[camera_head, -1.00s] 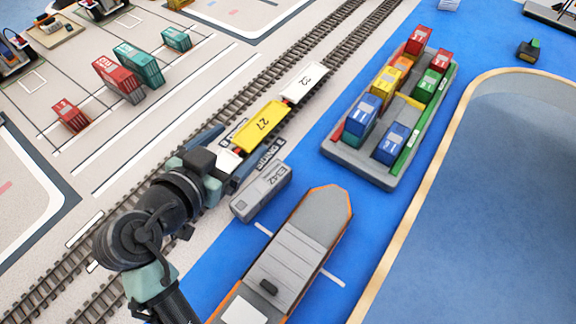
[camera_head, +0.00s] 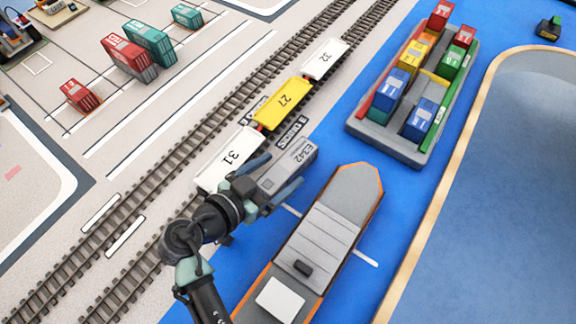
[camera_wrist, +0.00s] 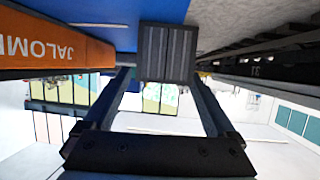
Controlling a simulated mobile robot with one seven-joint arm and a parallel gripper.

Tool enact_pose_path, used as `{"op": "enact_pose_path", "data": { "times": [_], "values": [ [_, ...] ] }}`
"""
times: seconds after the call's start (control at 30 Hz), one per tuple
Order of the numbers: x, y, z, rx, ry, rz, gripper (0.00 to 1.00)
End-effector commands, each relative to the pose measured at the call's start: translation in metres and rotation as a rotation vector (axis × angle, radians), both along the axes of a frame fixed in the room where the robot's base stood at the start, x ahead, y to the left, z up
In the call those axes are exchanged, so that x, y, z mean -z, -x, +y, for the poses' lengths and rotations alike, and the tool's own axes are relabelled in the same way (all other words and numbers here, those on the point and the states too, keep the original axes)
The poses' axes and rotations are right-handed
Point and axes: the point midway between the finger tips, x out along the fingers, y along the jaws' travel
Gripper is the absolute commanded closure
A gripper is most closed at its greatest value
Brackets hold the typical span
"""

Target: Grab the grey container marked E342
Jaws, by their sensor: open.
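The grey container marked E342 (camera_head: 305,158) lies on the quay edge between the rail track and the blue water. In the wrist view its ribbed grey end (camera_wrist: 167,50) faces me, at the top middle. My gripper (camera_head: 283,173) is open, and in the head view its two fingers lie along the two long sides of the container's near part. In the wrist view the gripper (camera_wrist: 165,76) has a fingertip near each lower corner of that end. I cannot tell whether the fingers touch it. The container's near part is partly hidden by my gripper in the head view.
An orange-and-grey ship (camera_head: 325,235) lies close on the right of the container. Rail wagons marked 31 (camera_head: 230,158), 27 (camera_head: 283,103) and 32 (camera_head: 325,60) stand close on the left. A grey barge (camera_head: 385,146) carries several coloured containers farther back.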

Motion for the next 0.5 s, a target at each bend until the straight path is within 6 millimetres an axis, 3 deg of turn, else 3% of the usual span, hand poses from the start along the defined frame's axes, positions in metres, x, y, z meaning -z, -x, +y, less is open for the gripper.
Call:
{"op": "enact_pose_path", "data": {
  "times": [0.2, 0.5],
  "values": [
    [0.010, -0.022, -0.019, 0.002, 0.001, -0.001, 0.09],
    [0.012, -0.026, -0.022, 0.000, 0.000, -0.001, 0.09]
  ]
}}
